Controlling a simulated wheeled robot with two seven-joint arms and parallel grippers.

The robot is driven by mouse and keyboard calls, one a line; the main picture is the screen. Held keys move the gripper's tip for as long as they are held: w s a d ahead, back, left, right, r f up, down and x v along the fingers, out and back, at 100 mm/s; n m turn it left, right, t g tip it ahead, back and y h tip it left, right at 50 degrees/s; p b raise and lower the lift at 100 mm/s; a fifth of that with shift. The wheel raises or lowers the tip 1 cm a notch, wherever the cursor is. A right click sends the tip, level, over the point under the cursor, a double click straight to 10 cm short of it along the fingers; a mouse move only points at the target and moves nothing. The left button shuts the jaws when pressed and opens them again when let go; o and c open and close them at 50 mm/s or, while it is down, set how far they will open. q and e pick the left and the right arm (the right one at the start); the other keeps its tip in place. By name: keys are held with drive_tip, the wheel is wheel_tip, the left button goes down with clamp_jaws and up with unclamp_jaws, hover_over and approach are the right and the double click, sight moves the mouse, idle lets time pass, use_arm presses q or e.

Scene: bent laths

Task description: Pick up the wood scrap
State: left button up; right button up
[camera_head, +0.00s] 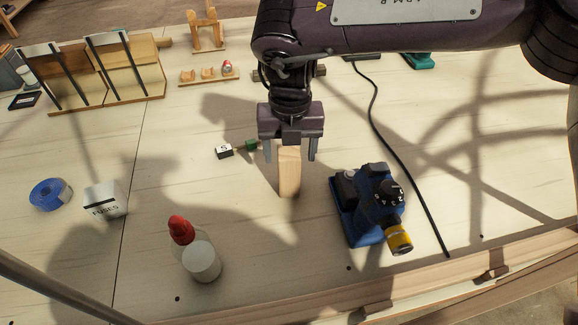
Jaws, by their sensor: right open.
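The wood scrap (289,173) is a pale, narrow block on the light wooden workbench, near the middle of the head view. My right gripper (291,155) points down over it. Its two fingers are apart, with one on each side of the scrap's far end. The fingers look open, and I cannot tell whether either touches the wood. The gripper body hides the scrap's upper end. My left gripper is not in view.
A blue device with a dial (371,208) stands close on the right, with a black cable (408,182) beyond it. A red-capped bottle (195,252), fuses box (105,199) and blue tape roll (50,194) stand left.

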drive_tip(key=shift+a+f+p, duration=0.1)
drive_tip(key=shift+f+p, duration=0.5)
drive_tip(key=shift+f, duration=1.8)
drive_tip(key=c, duration=1.1)
drive_tip(key=shift+r, duration=0.1)
